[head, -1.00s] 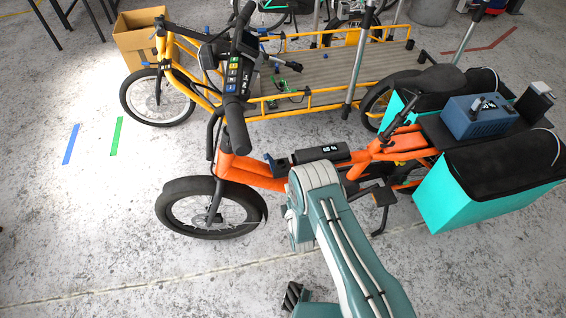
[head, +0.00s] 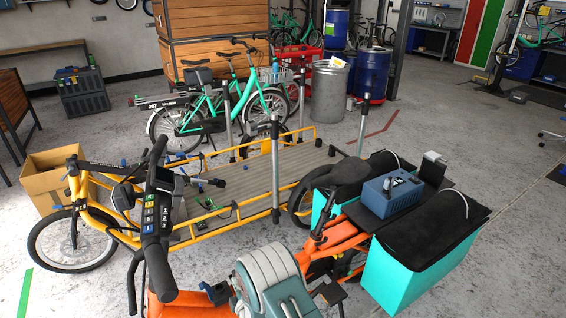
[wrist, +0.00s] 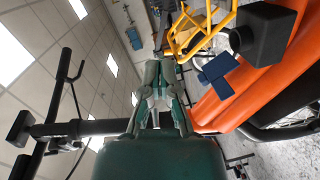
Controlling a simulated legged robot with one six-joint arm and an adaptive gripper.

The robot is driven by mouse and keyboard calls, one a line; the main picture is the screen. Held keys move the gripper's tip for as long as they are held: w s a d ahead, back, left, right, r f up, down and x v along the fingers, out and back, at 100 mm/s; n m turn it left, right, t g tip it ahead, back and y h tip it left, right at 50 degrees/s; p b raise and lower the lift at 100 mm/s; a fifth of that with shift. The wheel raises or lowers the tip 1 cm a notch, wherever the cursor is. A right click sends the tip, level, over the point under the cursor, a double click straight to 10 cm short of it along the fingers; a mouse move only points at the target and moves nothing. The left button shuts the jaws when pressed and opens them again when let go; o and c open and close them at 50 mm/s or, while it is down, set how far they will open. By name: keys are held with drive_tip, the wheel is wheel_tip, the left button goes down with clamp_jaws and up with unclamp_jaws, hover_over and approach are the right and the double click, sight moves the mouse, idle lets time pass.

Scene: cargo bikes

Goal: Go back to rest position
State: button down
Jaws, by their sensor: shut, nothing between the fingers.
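My gripper (wrist: 160,68) is in the middle of the wrist view, its fingers together with nothing between them. It is hidden in the head view, where part of my arm shows at the bottom centre, over the orange cargo bike (head: 338,243). In the wrist view the orange frame (wrist: 262,78) lies to the right of my gripper. A dark bar with upright parts (wrist: 52,130) is on the left. The gap between my gripper and the bike cannot be judged.
A yellow cargo bike (head: 198,227) stands behind the orange one, with a cardboard box (head: 45,178) at its left. A teal pannier (head: 412,278) and a blue toolbox (head: 392,192) are at the orange bike's rear. Floor is clear at the right (head: 475,135).

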drive_tip(key=w+d+r+m+g+h, duration=0.1)
drive_tip(key=w+d+r+m, duration=0.15)
drive_tip(key=r, duration=0.55)
drive_tip(key=w+d+r+m+h, duration=0.1)
drive_tip(key=w+d+r+m, duration=0.2)
drive_tip(key=r, duration=0.4)
drive_tip(key=s+d+r+m+g+h, duration=0.1)
drive_tip(key=s+d+r+m, duration=0.2)
drive_tip(key=d+r, duration=0.35)
drive_tip(key=s+d+r+m+g+h, duration=0.25)
drive_tip(key=d+r, duration=0.25)
drive_tip(key=r, duration=0.3)
drive_tip(key=s+d+r+m+g, duration=0.1)
drive_tip(key=s+d+r+m, duration=0.1)
drive_tip(key=s+d+r, duration=0.3)
drive_tip(key=s+d+r+m, duration=0.2)
drive_tip(key=s+d+r, duration=0.1)
drive_tip(key=s, duration=0.4)
drive_tip(key=s+d+r+m+g+h, duration=0.1)
drive_tip(key=s+d+m, duration=0.2)
drive_tip(key=s, duration=0.6)
drive_tip(key=s+d+r+m+g+h, duration=0.1)
drive_tip(key=s+d+m+g, duration=0.1)
drive_tip(key=s, duration=0.8)
drive_tip(key=shift+d+m, duration=0.6)
drive_tip(key=shift+d, duration=0.1)
